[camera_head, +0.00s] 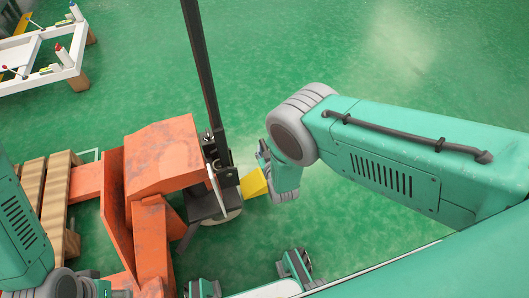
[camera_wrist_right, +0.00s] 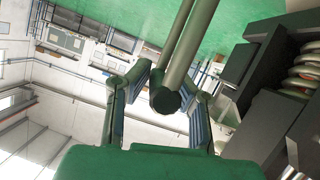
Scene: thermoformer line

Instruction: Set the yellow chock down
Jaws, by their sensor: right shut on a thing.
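The yellow chock (camera_head: 254,184) is a small wedge in the head view, at the right side of the orange pallet truck's dark base. In the right wrist view the gripper's two fingers (camera_wrist_right: 158,110) stand apart around the dark end of a greenish rod. No yellow shows there, so the chock's contact with the floor cannot be told.
The orange pallet truck (camera_head: 160,160) has a tall dark handle (camera_head: 200,70). A wooden pallet (camera_head: 58,190) lies at its left. A coil spring (camera_wrist_right: 300,62) and dark metal parts are close at right in the wrist view. A white frame (camera_head: 40,75) stands far left. Green floor (camera_head: 360,220) is free at right.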

